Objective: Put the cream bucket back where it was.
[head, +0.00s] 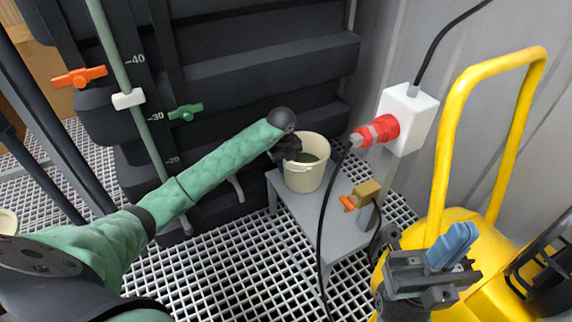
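The cream bucket (304,178) stands upright on a low grey stand (338,222) beside the dark tank, with something green inside it. My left arm reaches in from the left, and its dark gripper (288,150) is at the bucket's left rim. The fingers are small and dark there, so I cannot tell whether they are closed on the rim. My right gripper (454,246), with blue fingertips, is at the lower right, away from the bucket. Its fingertips appear together with nothing between them.
A white box with a red plug (380,131) stands on a post right of the bucket, its black cable hanging past the stand. A yellow cart (440,185) is at the right. The dark ribbed tank (255,60) rises behind. Open grating (240,265) lies in front.

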